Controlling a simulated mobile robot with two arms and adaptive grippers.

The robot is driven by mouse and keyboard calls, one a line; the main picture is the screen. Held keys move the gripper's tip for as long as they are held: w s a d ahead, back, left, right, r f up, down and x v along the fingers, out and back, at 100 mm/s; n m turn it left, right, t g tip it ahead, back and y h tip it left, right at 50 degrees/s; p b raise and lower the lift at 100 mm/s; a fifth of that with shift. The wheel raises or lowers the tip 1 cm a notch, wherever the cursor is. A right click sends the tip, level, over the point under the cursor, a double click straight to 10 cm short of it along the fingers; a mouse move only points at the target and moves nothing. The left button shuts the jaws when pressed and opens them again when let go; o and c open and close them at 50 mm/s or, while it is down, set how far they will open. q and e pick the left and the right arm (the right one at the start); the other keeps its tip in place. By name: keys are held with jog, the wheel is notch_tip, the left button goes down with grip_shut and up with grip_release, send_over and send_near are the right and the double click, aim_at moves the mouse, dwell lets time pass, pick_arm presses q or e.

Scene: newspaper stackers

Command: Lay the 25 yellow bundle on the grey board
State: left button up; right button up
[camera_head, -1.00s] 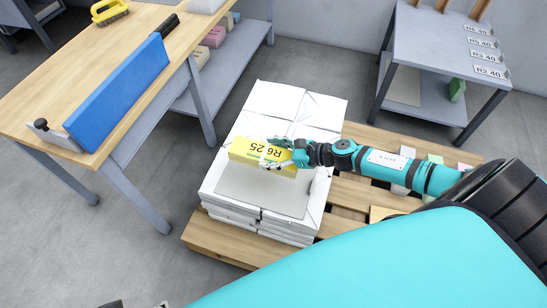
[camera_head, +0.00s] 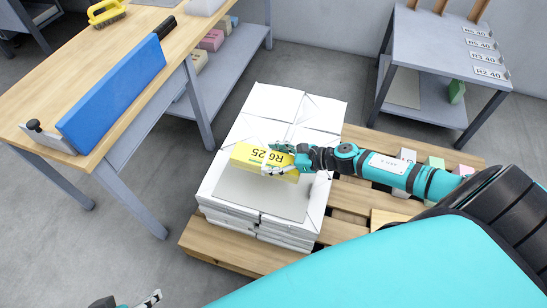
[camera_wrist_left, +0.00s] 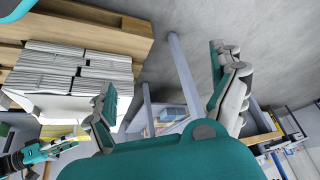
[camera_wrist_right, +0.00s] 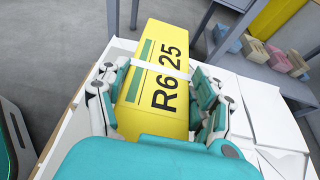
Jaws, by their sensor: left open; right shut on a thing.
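The yellow bundle (camera_head: 248,156), marked R6 25 with a white band, is held in my right gripper (camera_head: 283,160). It lies over the far edge of the grey board (camera_head: 262,194). I cannot tell whether it touches the board. The board lies flat on a stack of white paper bundles (camera_head: 275,102). In the right wrist view the fingers close on both sides of the yellow bundle (camera_wrist_right: 157,88), and the board is hidden. My left gripper (camera_wrist_left: 170,95) is open and empty; only its tip shows at the bottom left of the head view.
The stack stands on a wooden pallet (camera_head: 222,243). A wooden-topped bench (camera_head: 50,70) with a blue upright panel (camera_head: 112,98) is at left. A grey shelf table (camera_head: 425,45) with number labels stands at the back right. Small coloured blocks (camera_head: 433,162) lie beyond my right arm.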

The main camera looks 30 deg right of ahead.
pick_arm(q)
jog(key=w+d+r+t+h+b, duration=0.25)
jog(key=w+r+t, duration=0.3)
jog(key=w, duration=0.35)
pick_arm(e)
notch_tip(320, 180, down, 3)
jog(key=shift+w+r, duration=0.1)
notch_tip(320, 180, down, 3)
jog(key=b, duration=0.2)
jog(key=shift+r+b, duration=0.1)
jog(key=shift+b, duration=0.2)
pick_arm(q)
jog(key=w+d+r+t+h, duration=0.1)
jog(key=r+t, duration=0.3)
jog(key=r, duration=0.2)
jog(key=w+d+r+t, duration=0.2)
jog(key=r+t, duration=0.2)
jog(key=r, duration=0.2)
jog(key=shift+w+d+m+h, duration=0.25)
jog(key=shift+w+m+h, duration=0.05)
jog(key=shift+m+h, duration=0.1)
jog(key=shift+s+r+t+b, duration=0.1)
jog(key=shift+r+t+b, duration=0.25)
jog(key=shift+r+t, duration=0.15)
pick_arm(e)
jog(key=shift+f, duration=0.3)
